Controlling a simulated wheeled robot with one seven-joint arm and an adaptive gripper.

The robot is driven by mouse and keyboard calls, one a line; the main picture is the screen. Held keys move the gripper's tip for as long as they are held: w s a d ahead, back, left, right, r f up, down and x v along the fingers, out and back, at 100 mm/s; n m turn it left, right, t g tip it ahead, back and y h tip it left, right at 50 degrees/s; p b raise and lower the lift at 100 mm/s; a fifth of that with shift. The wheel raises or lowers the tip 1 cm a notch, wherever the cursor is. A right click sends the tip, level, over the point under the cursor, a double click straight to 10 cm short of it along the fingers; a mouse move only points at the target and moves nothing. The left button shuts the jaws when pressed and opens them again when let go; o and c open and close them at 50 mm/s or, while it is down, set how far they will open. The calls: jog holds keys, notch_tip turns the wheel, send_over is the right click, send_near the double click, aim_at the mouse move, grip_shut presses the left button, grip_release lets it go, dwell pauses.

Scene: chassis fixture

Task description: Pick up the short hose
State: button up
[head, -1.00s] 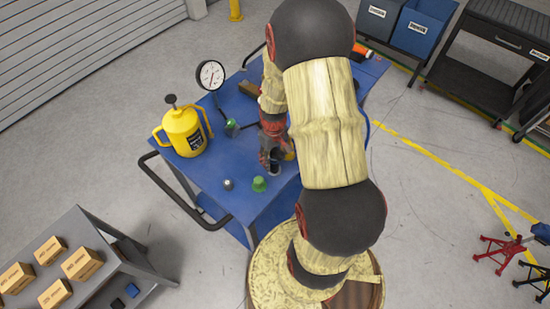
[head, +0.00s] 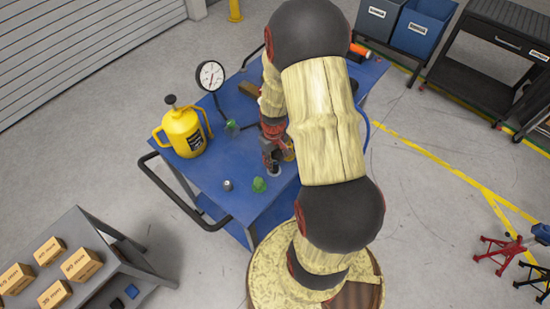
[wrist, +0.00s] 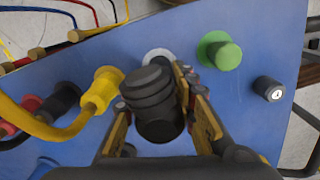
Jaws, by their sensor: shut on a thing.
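In the wrist view a black ribbed plug (wrist: 151,92) stands between the two yellow-brown fingers of my gripper (wrist: 160,104), which is shut on it. I cannot tell whether this plug is an end of the short hose. A pale round ring (wrist: 158,56) shows on the blue top just beyond it. A yellow hose (wrist: 45,126) with a yellow plug (wrist: 101,90) curves at the left, apart from the fingers. In the head view my gripper (head: 277,156) is low over the blue cart, partly hidden by my arm.
A green fitting (wrist: 219,51) and a dark cylinder (wrist: 269,89) stand right of the fingers. More plugs (wrist: 55,104) sit at the left. In the head view a yellow can (head: 184,132) and a gauge (head: 210,75) stand on the blue cart (head: 225,165).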

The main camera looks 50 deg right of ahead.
aim_at(274, 156)
grip_shut()
jog(key=shift+r, duration=0.5)
notch_tip(274, 156, up, 2)
jog(key=shift+r, duration=0.2)
jog(key=s+r, duration=0.3)
jog(key=s+r+p, duration=0.1)
jog(key=r, duration=0.1)
jog(key=shift+s+d, duration=0.15)
jog(key=shift+d, duration=0.15)
jog(key=s+r, duration=0.4)
jog(key=s, duration=0.5)
jog(key=shift+s+d+r, duration=0.3)
jog(key=shift+s+d, duration=0.05)
jog(key=shift+d, duration=0.1)
